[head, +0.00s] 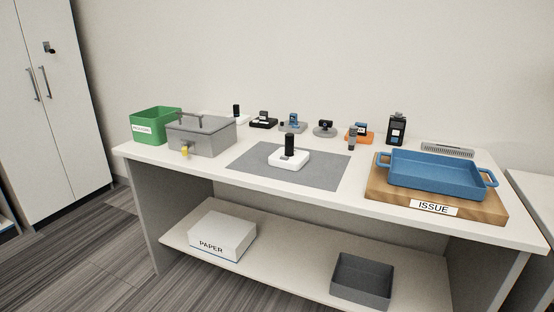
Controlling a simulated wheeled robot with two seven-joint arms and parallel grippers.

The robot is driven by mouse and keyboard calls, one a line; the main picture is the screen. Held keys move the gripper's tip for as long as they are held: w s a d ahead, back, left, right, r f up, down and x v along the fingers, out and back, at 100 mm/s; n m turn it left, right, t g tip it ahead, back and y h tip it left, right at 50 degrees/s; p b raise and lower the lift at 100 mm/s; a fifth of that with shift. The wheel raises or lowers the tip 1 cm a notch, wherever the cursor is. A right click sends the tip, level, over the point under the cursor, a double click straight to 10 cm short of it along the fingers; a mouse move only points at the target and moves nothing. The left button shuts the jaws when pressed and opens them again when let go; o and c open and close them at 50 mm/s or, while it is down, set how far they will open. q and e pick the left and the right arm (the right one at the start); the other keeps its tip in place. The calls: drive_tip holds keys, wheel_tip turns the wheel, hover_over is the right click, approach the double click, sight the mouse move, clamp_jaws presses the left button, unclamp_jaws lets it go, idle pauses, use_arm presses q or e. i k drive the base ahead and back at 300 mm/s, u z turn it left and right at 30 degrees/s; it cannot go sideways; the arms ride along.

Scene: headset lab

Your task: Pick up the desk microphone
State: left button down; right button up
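An upright black cylinder (289,146) stands on a white block (280,160) with a small grey part at its front, on the grey mat (243,170) in the middle of the table. Another small upright grey and dark item (351,138) stands at the mat's back right. A small black upright item (236,111) stands on a white plate at the back. I cannot tell for sure which of these is the desk microphone. Neither of my grippers shows in the head view.
A green bin (145,127) and grey lidded box (207,140) stand at the left. Several small devices line the back. A blue tray (435,180) sits on a wooden board (390,197) labelled ISSUE at the right. A PAPER box (220,235) and grey bin (362,288) are below.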

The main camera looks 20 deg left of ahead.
sight(289, 137)
drive_tip(key=u, duration=0.75)
drive_tip(key=i, duration=0.55)
drive_tip(key=u, duration=0.85)
drive_tip(key=i, duration=0.9)
drive_tip(key=z, duration=0.15)
